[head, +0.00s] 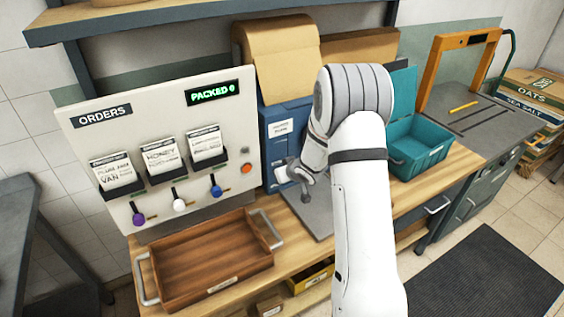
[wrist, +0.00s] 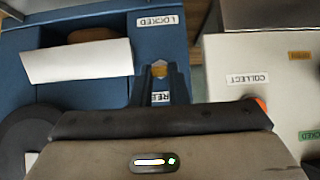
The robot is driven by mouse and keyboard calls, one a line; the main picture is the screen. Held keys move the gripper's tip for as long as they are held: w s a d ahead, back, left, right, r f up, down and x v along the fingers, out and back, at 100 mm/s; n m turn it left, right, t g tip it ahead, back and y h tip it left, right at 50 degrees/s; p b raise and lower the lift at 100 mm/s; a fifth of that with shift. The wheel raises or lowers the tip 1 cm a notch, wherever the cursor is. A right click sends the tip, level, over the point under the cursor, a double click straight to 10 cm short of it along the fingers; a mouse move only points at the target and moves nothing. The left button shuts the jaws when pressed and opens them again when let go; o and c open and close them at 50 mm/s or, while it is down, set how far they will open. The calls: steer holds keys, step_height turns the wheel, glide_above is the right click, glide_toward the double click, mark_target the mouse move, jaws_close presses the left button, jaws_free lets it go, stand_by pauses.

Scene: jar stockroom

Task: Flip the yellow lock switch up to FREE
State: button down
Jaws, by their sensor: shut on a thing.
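The yellow lock switch (wrist: 159,69) shows as a small yellow tip in the wrist view, on the blue machine's face. My gripper (wrist: 161,76) is shut on it, with a dark finger on each side. The wrist view is upside down: the LOCKED label (wrist: 157,20) is above the switch in the picture, and another label (wrist: 160,98), partly hidden by the fingers, is below it. In the head view my gripper (head: 285,174) is at the front of the blue machine (head: 283,115); the switch is hidden there.
The order board (head: 160,130) stands left of the machine, close to my gripper. A wooden tray (head: 205,255) is on the bench in front of it. A teal bin (head: 420,145) is to the right. A white paper (wrist: 77,60) sticks out beside the switch.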

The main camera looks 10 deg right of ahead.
steer(key=shift+r+g+p, duration=0.3)
steer(key=shift+g+p, duration=0.2)
steer(key=shift+p, duration=1.4)
steer(key=shift+w+f+p, duration=0.1)
steer(key=shift+f+p, duration=0.1)
steer(key=shift+p, duration=0.3)
steer(key=c, duration=1.4)
jaws_free()
steer(key=shift+r, duration=0.2)
steer(key=v, duration=0.7)
steer(key=shift+r, duration=0.25)
steer(key=shift+a, duration=0.1)
